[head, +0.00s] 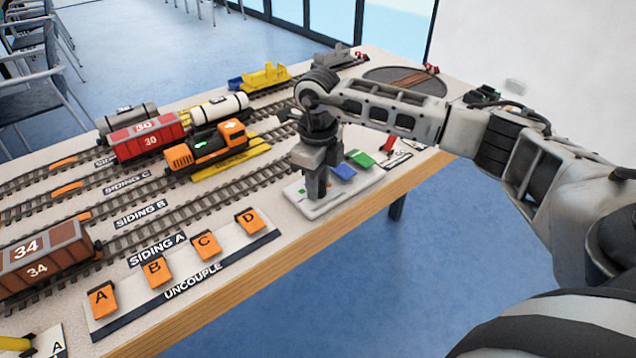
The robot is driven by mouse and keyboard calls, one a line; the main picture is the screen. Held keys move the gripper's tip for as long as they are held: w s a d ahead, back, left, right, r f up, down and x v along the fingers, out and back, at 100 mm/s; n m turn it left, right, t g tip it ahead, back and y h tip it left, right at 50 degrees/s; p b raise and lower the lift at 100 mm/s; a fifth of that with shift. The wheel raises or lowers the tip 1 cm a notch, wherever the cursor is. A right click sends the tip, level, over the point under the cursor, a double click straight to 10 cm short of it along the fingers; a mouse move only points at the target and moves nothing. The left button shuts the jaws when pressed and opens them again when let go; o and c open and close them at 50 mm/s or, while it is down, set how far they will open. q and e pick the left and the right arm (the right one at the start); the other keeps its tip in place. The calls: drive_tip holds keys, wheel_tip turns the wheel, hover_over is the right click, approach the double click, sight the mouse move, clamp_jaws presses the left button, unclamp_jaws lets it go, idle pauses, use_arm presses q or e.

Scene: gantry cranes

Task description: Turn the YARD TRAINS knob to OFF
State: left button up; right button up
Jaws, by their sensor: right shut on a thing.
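My right gripper (316,192) reaches down from the right onto a pale control panel (341,200) at the table's front edge. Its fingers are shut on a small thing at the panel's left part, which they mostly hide. It sits where a knob would be, but I cannot read a YARD TRAINS label or see a pointer, so its setting cannot be told. A blue block (343,171) and a green block (361,159) show just right of the fingers. My left gripper is not in view.
Left of the panel lies the UNCOUPLE strip (180,281) with orange blocks A to D. Behind are tracks with an orange locomotive (207,146), a red wagon 30 (146,137) and a brown wagon 34 (45,257). A turntable (403,82) lies at the far right.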

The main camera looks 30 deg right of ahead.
drive_tip(key=shift+w+n, duration=0.1)
drive_tip(key=shift+n, duration=0.8)
drive_tip(key=n+b, duration=0.1)
drive_tip(key=n, duration=0.2)
drive_tip(key=shift+n, duration=0.4)
drive_tip(key=n+b, duration=0.1)
drive_tip(key=n, duration=0.2)
drive_tip(key=shift+r+n, duration=0.1)
drive_tip(key=shift+n, duration=0.2)
drive_tip(key=shift+n+b, duration=0.45)
drive_tip(key=shift+n, duration=0.65)
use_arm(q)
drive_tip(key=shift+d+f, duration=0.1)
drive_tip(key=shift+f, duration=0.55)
use_arm(e)
drive_tip(key=shift+n, duration=1.1)
drive_tip(key=o, duration=1)
drive_tip(key=shift+c, duration=0.2)
